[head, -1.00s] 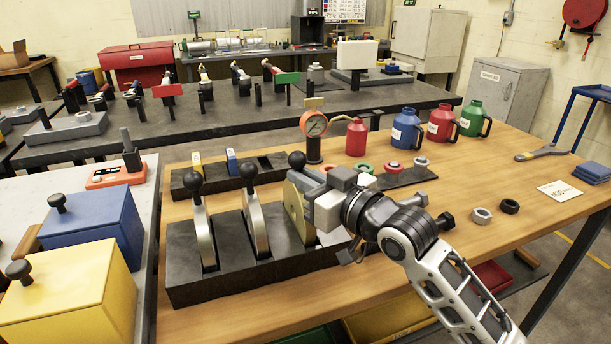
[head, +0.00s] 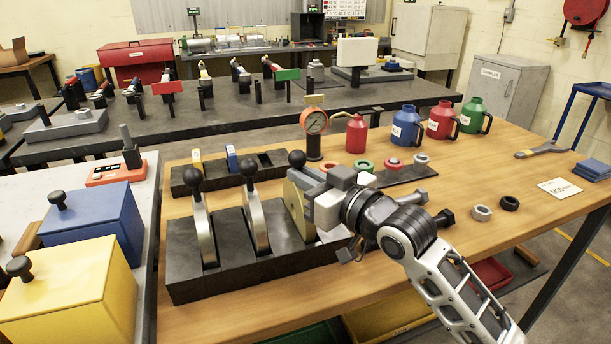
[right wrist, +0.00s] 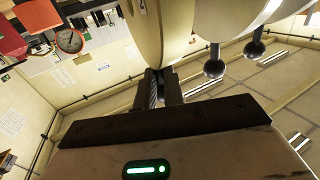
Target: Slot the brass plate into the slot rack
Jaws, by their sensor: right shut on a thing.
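The slot rack (head: 230,279) is a long black block on the near left of the wooden table. Two silver plates (head: 203,232) with black ball knobs stand in its left and middle slots. The brass plate (head: 296,212), a rounded plate with a black knob at its top, stands upright at the right-hand slot. Its lower end is down at the rack, but I cannot tell how deep it sits. My right gripper (head: 312,201) is shut on its right side. In the right wrist view the brass plate (right wrist: 165,35) rises between the fingers (right wrist: 158,88). My left gripper is not in view.
A smaller black rack (head: 265,166) with yellow and blue pieces lies behind. A pressure gauge (head: 314,121), a red can (head: 356,135) and coloured rings on a dark mat (head: 401,175) stand behind my right gripper. Yellow (head: 68,286) and blue (head: 95,228) boxes stand left.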

